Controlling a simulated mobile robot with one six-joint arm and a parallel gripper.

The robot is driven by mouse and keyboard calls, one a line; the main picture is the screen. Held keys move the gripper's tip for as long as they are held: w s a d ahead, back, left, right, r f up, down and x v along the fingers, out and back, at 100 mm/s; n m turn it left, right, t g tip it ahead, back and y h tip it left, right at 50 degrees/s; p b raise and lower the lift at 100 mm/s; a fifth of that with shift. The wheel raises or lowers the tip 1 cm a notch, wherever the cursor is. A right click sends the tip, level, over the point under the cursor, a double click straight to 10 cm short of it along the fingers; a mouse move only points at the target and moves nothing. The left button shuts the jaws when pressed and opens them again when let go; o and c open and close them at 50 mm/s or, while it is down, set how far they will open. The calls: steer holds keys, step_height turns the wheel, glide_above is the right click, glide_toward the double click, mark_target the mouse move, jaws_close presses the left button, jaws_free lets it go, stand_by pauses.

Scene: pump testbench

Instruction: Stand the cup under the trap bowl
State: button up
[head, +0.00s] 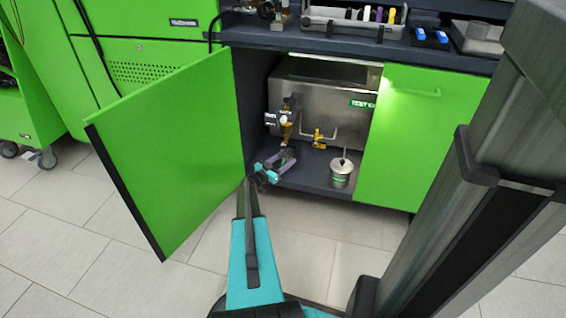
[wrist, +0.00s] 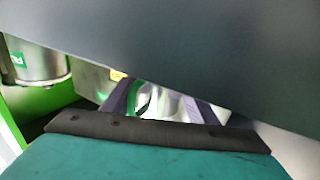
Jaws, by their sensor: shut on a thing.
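My gripper (head: 284,160) reaches past the open door into the lower cabinet, low near its floor. Its purple fingers are shut on a pale cup, which shows between them in the wrist view (wrist: 160,103). In the head view the cup is small and mostly hidden by the gripper, so its tilt and its contact with the floor cannot be told. The trap bowl (head: 287,133) appears as the small amber lower part of the fitting at the tank's left front. My gripper is below it; exact alignment is unclear.
A metal can (head: 341,172) with a green label stands on the cabinet floor to the right. A yellow valve (head: 319,138) sits on the pipe between. The open green door (head: 170,150) is left of my arm. A dark surface (wrist: 220,50) crosses the wrist view closely.

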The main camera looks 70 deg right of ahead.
steer(key=shift+w+d+p, duration=0.1)
steer(key=shift+d+p, duration=0.2)
steer(key=shift+d, duration=0.7)
steer(key=shift+f, duration=0.1)
steer(key=shift+f, duration=0.25)
steer(key=o, duration=1.2)
steer(key=shift+c, duration=0.2)
steer(key=p+v, duration=0.3)
steer(key=v, duration=0.9)
